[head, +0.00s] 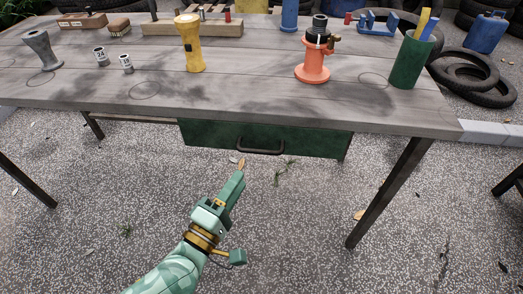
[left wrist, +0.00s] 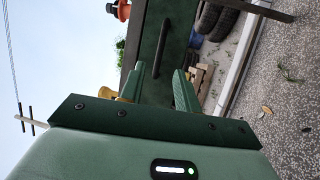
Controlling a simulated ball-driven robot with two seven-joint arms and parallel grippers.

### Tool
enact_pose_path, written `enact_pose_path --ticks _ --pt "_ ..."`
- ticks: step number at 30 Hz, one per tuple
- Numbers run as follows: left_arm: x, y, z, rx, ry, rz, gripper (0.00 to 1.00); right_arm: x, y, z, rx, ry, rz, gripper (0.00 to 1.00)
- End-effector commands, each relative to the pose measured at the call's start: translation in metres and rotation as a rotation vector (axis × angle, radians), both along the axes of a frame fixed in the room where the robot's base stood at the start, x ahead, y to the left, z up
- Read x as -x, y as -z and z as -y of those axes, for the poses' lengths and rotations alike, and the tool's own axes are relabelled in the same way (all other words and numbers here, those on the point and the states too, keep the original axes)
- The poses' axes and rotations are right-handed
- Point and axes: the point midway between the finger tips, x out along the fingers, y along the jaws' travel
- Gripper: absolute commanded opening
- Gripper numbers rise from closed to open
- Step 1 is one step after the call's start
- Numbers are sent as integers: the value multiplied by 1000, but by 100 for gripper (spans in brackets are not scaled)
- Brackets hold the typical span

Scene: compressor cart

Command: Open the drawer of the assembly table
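The assembly table (head: 120,89) has a grey wooden top and dark metal legs. Its dark green drawer (head: 315,144) hangs under the front edge and looks shut. A dark bar handle (head: 261,150) sits on the drawer front. My left gripper (head: 239,178) is below and in front of the handle, apart from it. In the left wrist view its two green fingers (left wrist: 160,88) stand apart with nothing between them. There the handle (left wrist: 161,48) lies ahead of the gap, on the drawer front (left wrist: 173,25). My right gripper is out of view.
On the tabletop stand a yellow flashlight (head: 191,45), an orange bottle jack (head: 312,62), a green cup (head: 408,62) and several small parts. A table leg (head: 388,195) stands at the right. The paved ground before the drawer is mostly free. Tires (head: 474,75) lie behind.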

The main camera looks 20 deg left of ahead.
Motion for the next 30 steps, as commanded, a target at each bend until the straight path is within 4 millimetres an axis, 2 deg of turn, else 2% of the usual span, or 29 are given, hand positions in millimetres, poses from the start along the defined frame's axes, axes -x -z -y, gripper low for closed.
enact_pose_path --ticks 1,6,12,18,25,26,27,29,30 --pt "-14 -1 1 3 -4 2 32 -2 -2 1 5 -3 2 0" --pt "-55 -10 7 2 -2 2 32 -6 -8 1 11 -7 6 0" --pt "-88 -15 10 -1 -1 -1 32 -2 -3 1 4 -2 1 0" --pt "-100 -17 12 -3 -1 -2 32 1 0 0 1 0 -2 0" --pt "-101 -16 12 -4 0 -2 32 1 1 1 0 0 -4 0" --pt "-101 -16 12 -4 0 -2 27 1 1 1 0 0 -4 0" --pt "-101 -16 12 -4 0 -3 16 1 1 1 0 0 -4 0" --pt "-101 -16 12 -4 0 -3 0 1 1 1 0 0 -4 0" --pt "-101 -16 12 -4 0 -3 0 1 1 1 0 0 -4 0"
